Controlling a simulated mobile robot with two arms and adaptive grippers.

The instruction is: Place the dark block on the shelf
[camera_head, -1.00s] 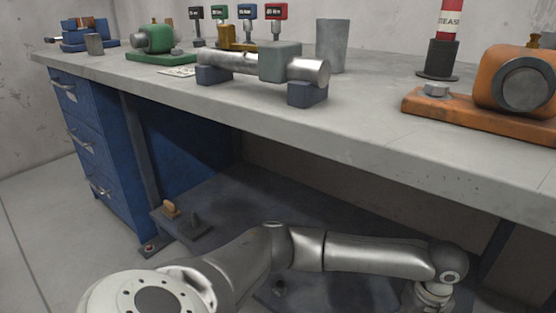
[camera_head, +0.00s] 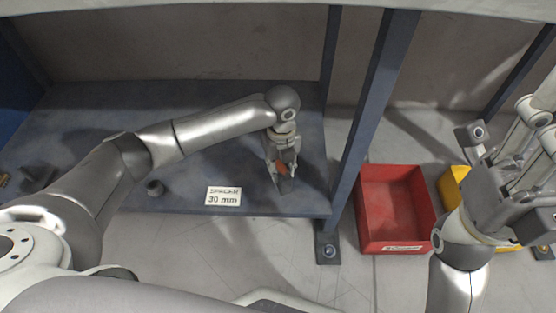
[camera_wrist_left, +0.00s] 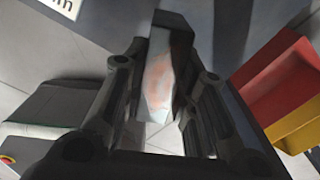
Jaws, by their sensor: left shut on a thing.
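The shelf (camera_head: 240,120) is a blue-grey board low under the bench, with a white label (camera_head: 223,196) reading "SPACER 30 mm" near its front edge. My left gripper (camera_head: 283,172) points down over the shelf's right end, right of the label. It is shut on the dark block (camera_wrist_left: 170,60), which shows between the fingers in the left wrist view, with a pale, reddish-patched face. In the head view the block is mostly hidden by the fingers. I cannot tell whether it touches the shelf. My right gripper (camera_head: 505,125) is at the right, empty, its fingers apart.
A red bin (camera_head: 397,210) stands on the floor right of the shelf, with a yellow bin (camera_head: 453,187) beside it, partly behind my right arm. A blue upright post (camera_head: 365,130) stands close right of my left gripper. Small dark parts (camera_head: 154,187) lie on the shelf's left.

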